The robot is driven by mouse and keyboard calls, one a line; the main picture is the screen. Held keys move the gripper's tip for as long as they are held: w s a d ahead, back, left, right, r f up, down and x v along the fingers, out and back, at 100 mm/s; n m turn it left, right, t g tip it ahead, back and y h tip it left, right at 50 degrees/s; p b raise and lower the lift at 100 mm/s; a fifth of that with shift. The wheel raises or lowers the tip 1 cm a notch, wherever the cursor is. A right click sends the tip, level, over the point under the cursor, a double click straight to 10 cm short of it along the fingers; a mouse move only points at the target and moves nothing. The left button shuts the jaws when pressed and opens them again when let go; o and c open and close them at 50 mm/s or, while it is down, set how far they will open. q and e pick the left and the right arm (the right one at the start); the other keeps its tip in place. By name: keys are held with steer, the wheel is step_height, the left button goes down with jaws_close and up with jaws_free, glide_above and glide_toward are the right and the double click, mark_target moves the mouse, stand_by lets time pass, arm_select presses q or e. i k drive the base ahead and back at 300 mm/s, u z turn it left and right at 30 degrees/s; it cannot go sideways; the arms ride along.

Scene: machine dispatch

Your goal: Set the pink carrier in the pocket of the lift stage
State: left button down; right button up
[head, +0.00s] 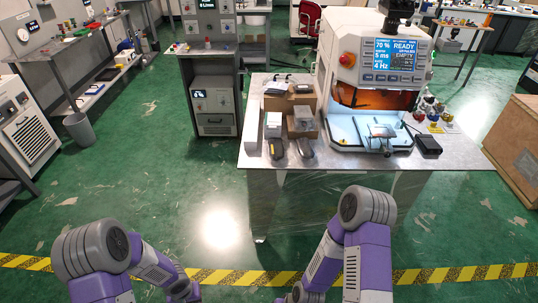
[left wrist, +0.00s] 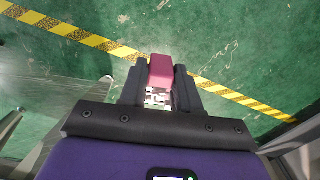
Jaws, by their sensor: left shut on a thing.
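The pink carrier (left wrist: 160,70) is a small block held between the two dark fingers of my left gripper (left wrist: 161,80) in the left wrist view. The fingers are shut on its sides, and its far end sticks out past them over the green floor. In the head view the carrier and both grippers are out of sight below the frame. The small raised plate that looks like the lift stage (head: 382,130) stands in the lit bay of the white machine (head: 365,60). Its pocket is too small to make out.
The machine stands on a grey table (head: 350,161). Left of the bay are cardboard boxes (head: 302,123) and dark handheld items. A black box (head: 427,144) and several colored knobs (head: 437,112) are at right. A wooden crate (head: 517,145) stands far right. Floor before the table is clear.

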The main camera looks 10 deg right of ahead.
mark_target(382, 132)
steer(key=z, duration=1.05)
steer(key=i, duration=1.15)
steer(key=z, duration=0.8)
